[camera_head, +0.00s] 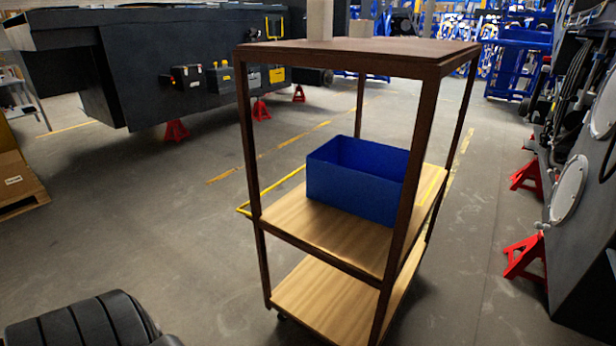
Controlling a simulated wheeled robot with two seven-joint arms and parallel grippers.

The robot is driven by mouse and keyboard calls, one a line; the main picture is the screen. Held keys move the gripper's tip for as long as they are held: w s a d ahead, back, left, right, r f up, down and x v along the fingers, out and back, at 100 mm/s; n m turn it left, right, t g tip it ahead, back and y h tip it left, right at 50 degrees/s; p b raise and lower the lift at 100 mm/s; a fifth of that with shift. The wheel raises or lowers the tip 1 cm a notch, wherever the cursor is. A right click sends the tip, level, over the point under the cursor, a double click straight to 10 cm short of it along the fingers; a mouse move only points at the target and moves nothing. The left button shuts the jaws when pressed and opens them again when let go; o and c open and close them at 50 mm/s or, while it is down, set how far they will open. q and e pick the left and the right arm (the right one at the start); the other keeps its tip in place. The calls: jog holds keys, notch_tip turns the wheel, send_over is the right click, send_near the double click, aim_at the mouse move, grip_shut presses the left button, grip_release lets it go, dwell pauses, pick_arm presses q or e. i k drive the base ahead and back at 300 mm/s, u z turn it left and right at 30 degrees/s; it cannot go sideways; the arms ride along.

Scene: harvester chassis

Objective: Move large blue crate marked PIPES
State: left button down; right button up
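A large blue crate (356,181) sits on the wooden middle shelf (330,230) of a brown-framed wheeled cart. It is open at the top, and its inside is partly visible and looks blue. No PIPES marking is legible on the side that faces me. The cart's front right post covers the crate's right end. Neither of my grippers shows in this view.
The cart has a brown top board (360,54) above the crate and a wooden lower shelf (335,295) that looks empty. Dark machinery on red stands (526,256) is at right; a dark chassis (190,65) is at back left. Open floor (150,225) lies left of the cart.

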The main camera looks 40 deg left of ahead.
aim_at(364, 179)
jog(key=u, duration=0.25)
jog(key=i, duration=0.9)
jog(key=u, duration=0.15)
